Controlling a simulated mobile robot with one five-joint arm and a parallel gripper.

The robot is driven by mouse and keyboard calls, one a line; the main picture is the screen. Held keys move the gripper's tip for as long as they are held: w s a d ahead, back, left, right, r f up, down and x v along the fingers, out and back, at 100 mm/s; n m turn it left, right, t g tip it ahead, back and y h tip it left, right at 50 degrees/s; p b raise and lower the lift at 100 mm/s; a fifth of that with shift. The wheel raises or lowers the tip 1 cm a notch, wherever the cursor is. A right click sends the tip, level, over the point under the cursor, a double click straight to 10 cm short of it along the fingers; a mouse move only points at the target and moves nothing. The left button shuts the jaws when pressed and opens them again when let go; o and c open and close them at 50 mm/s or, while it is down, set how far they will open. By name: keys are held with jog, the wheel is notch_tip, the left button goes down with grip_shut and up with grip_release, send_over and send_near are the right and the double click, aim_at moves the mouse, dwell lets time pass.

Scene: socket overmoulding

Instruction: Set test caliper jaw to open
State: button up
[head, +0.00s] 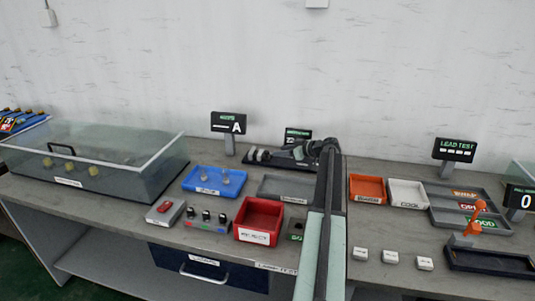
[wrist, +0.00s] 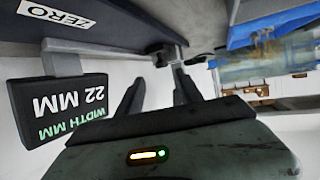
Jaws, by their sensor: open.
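The caliper station stands near the back middle of the bench, partly hidden by my arm. Its dark body and pale round parts (head: 263,155) show left of my gripper (head: 312,150). In the wrist view, upside down, its display (wrist: 70,105) reads WIDTH MM, 22 MM. A grey bar (wrist: 115,48) runs to a small upright piece (wrist: 176,54), which may be the jaw. My gripper (wrist: 158,78) is open, its two dark fingers apart with nothing clearly between them. The upright piece appears just beyond the fingertips; contact cannot be told.
A blue tray (head: 199,191) and red bin (head: 279,222) lie left of my arm. An orange bin (head: 367,178) and white bin (head: 424,205) lie right. A clear-walled box (head: 150,184) fills the left end. A ZERO label (wrist: 58,14) shows near the caliper.

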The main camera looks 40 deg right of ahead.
aim_at(268, 152)
jog(key=b+x, duration=0.2)
jog(key=x, duration=0.4)
jog(key=shift+w+a+f, duration=0.15)
jog(key=shift+w, duration=0.15)
grip_shut()
dwell(0.9)
